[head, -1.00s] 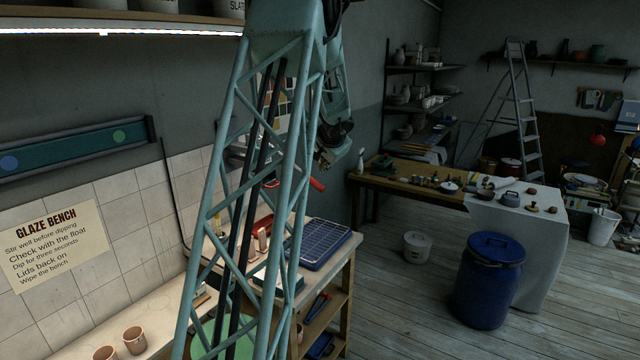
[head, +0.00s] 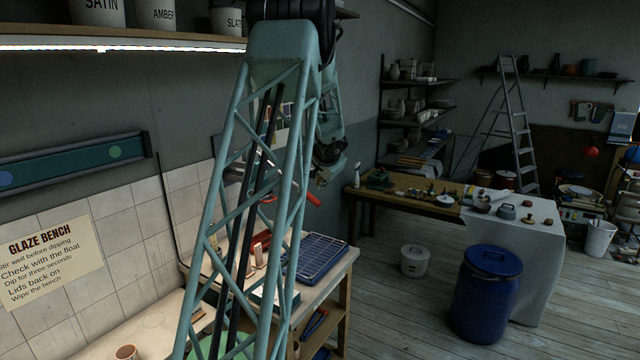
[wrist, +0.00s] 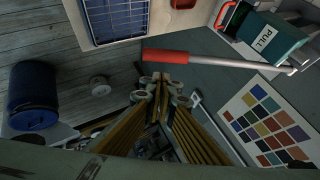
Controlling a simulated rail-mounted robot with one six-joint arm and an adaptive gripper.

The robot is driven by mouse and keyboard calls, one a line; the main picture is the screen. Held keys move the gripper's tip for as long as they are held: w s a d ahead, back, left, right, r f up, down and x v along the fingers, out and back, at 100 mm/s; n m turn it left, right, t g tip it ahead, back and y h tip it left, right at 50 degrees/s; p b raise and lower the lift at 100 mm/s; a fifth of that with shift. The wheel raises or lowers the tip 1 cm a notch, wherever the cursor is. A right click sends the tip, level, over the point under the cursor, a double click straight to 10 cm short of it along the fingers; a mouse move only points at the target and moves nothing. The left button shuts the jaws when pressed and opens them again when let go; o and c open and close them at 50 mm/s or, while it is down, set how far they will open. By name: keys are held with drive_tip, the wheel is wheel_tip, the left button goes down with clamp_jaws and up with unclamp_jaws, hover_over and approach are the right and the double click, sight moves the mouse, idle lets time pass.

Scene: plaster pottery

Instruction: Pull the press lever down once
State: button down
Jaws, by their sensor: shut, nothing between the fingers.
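The press lever is a grey rod with a red handle (wrist: 166,57), running across the upper middle of the wrist view. Its rod leads right to the green press body (wrist: 268,38) marked PULL. The red handle also shows in the head view (head: 314,199), sticking out to the right behind my arm. My gripper (wrist: 161,80) is shut and empty. Its fingertips lie close to the red handle in the wrist view, with a small gap in the picture; contact cannot be told. In the head view my gripper (head: 320,182) is small and dark, just above the handle. My arm hides most of the press.
A blue grid tray (head: 315,257) lies on the bench (head: 343,268) near the press. A colour chart (wrist: 268,125) is on the wall beside it. A blue lidded bin (head: 486,295) and white bucket (head: 415,261) stand on the floor, right. A cup (head: 125,352) stands lower left.

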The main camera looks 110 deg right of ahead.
sight(312, 198)
drive_tip(key=shift+p+x, duration=0.5)
drive_tip(key=shift+x, duration=3.3)
drive_tip(key=f, duration=0.1)
drive_tip(key=w+f, duration=0.1)
drive_tip(key=f, duration=0.1)
drive_tip(key=shift+w+d+b, duration=0.3)
drive_tip(key=shift+d+b, duration=0.05)
drive_tip(key=shift+b, duration=0.05)
drive_tip(key=shift+w+d+f, duration=0.15)
drive_tip(key=shift+w+f, duration=0.15)
drive_tip(key=shift+f, duration=0.1)
drive_tip(key=shift+w, duration=0.2)
